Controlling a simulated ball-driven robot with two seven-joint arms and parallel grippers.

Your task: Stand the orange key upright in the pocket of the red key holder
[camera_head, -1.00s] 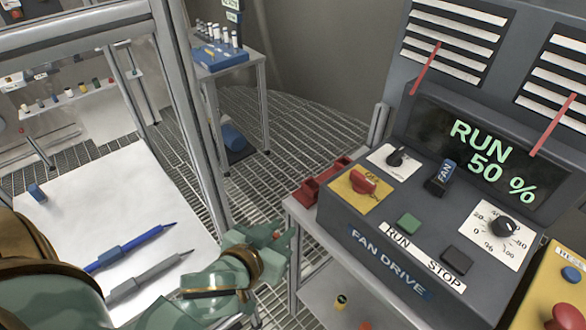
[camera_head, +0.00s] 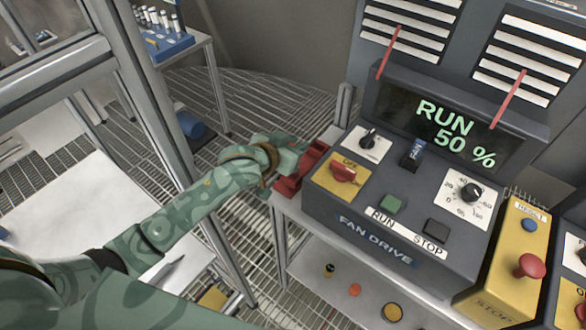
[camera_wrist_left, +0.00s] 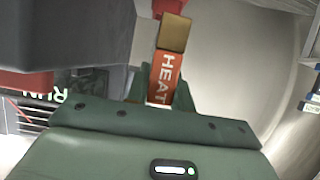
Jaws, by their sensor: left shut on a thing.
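My left gripper (camera_head: 288,160) reaches in from the left, close against the left side of the red key holder (camera_head: 312,160), which sits on the shelf stand beside the fan drive console. A red part shows just beyond that end. The key is hidden in the head view. I cannot tell whether it touches the holder or its pocket. My right gripper is not in view.
The grey fan drive console (camera_head: 375,215) stands right of the holder, with a red switch (camera_head: 344,169) close by. A white table (camera_head: 60,220) is at left. Grating floor lies behind.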

